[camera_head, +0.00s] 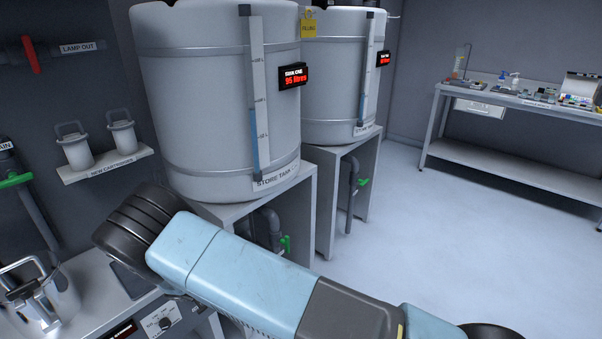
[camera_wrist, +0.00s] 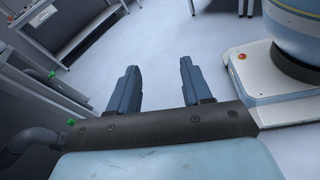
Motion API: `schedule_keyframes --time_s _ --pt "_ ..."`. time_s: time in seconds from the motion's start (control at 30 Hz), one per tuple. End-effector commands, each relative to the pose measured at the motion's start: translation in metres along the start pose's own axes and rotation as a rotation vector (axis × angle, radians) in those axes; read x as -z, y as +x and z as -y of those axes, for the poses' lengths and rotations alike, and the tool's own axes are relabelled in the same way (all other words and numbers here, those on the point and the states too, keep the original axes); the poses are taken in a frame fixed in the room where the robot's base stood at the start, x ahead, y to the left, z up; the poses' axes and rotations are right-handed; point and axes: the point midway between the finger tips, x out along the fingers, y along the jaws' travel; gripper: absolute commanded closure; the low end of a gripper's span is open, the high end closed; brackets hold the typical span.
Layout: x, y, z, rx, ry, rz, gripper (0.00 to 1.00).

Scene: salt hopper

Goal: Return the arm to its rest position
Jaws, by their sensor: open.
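My gripper (camera_wrist: 158,88) shows in the wrist view with its two dark fingers apart and nothing between them. Bare pale floor lies beyond the fingertips. In the head view my light blue arm stretches across the lower middle, in front of the tank stands. The gripper itself cannot be made out in the head view.
A store tank (camera_head: 215,100) reading 95 litres stands on a grey stand behind my arm, with a second tank (camera_head: 337,75) beside it. A workbench (camera_head: 470,97) with small items is at right. New cartridges (camera_head: 75,148) sit on a shelf at left. Open floor (camera_head: 400,220) lies between.

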Motion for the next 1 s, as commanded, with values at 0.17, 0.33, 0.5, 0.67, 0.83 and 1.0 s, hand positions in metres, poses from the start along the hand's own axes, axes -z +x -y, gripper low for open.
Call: schedule_keyframes --time_s 0.17,0.33,0.5,0.67,0.83,1.0 --pt "-0.045 0.008 -0.028 0.122 0.046 -0.101 0.51" --pt "-0.086 0.018 -0.049 0.224 0.096 -0.192 0.51" --pt "-0.128 0.032 -0.068 0.323 0.152 -0.281 0.51" --pt "-0.169 0.047 -0.083 0.411 0.214 -0.366 0.51" --pt "-0.212 0.065 -0.094 0.497 0.283 -0.454 0.51" --pt "-0.255 0.085 -0.101 0.578 0.361 -0.538 0.51"
